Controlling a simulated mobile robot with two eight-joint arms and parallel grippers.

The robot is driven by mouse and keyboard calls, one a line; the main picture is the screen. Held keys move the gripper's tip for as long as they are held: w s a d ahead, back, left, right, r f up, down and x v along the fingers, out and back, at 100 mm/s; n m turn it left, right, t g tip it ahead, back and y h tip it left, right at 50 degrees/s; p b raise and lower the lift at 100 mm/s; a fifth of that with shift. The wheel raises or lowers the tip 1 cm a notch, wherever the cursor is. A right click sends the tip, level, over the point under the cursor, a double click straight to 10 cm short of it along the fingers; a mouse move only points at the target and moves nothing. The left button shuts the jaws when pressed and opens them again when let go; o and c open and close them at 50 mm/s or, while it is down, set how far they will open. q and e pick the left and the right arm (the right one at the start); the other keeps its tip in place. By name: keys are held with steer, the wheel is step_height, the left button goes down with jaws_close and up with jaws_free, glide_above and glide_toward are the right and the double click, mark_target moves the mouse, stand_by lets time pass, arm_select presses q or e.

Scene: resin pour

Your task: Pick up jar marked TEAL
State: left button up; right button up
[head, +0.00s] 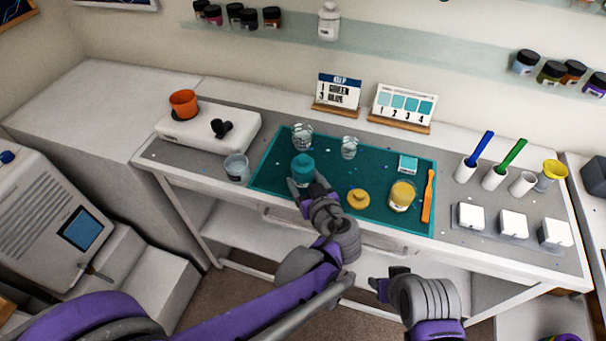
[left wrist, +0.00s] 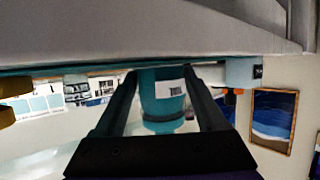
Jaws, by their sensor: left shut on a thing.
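The teal jar (head: 303,168) is upright at the left part of the teal mat (head: 330,205). My left gripper (head: 301,187) is shut on it from the front side. In the left wrist view, which is upside down, the jar (left wrist: 163,100) sits between the two dark fingers (left wrist: 165,110), with a white label that seems to read TEAL. Its base is close to the mat; I cannot tell whether it touches. My right gripper (head: 378,288) is in front of the table, away from the jar; its opening is not clear.
Clear glass cups (head: 303,137) (head: 349,148) stand behind the jar, and another cup (head: 237,168) stands left of it.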

arm_select(q)
jaws_close()
steer(key=shift+r, duration=0.1)
